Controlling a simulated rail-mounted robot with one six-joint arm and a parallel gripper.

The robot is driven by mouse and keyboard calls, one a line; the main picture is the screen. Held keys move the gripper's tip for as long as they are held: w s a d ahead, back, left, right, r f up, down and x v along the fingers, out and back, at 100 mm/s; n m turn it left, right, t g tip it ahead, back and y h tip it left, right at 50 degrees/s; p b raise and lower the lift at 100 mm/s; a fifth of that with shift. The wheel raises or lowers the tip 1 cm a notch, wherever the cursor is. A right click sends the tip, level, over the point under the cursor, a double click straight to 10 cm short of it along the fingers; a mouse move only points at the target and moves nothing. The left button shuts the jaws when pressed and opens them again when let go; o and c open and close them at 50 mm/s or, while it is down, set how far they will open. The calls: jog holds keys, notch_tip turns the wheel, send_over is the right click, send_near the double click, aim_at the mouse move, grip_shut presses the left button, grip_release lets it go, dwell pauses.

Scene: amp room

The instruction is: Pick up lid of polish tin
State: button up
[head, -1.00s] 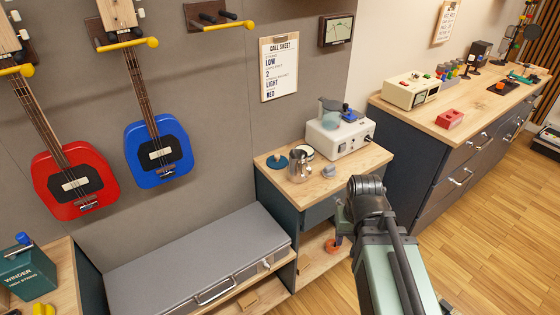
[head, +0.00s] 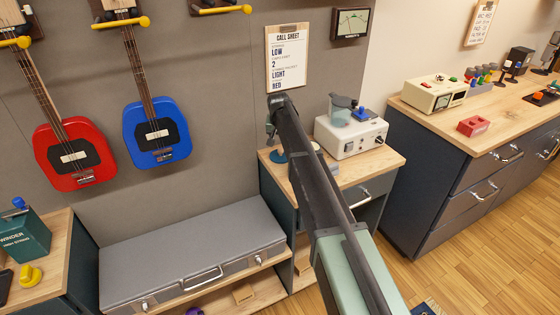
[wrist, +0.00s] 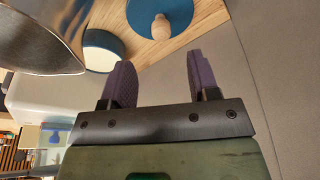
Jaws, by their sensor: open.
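A blue round lid with a pale wooden knob (wrist: 160,22) lies on the small wooden bench top, at the top of the wrist view. In the head view part of the blue lid (head: 278,157) shows just left of my arm. My gripper (wrist: 160,62) is open, with two purple fingers spread apart and nothing between them. The lid and its knob lie beyond the fingertips, apart from them. A round blue-sided tin with a pale top (wrist: 100,50) sits beside the lid, near the left finger.
A shiny metal jug (wrist: 40,35) stands close at the left of the wrist view. A white device (head: 350,137) with a clear cup stands behind on the bench (head: 385,164). The grey wall (head: 215,180) is close beside the bench. A grey case (head: 190,255) lies lower left.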

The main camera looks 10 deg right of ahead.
aim_at(281, 149)
jog(key=b+x, duration=0.6)
jog(key=x, duration=0.2)
jog(key=shift+a+f, duration=0.1)
jog(key=shift+a, duration=0.05)
jog(key=shift+r, duration=0.3)
jog(key=c, duration=1)
jog(key=shift+r+p, duration=0.1)
jog(key=shift+p, duration=0.2)
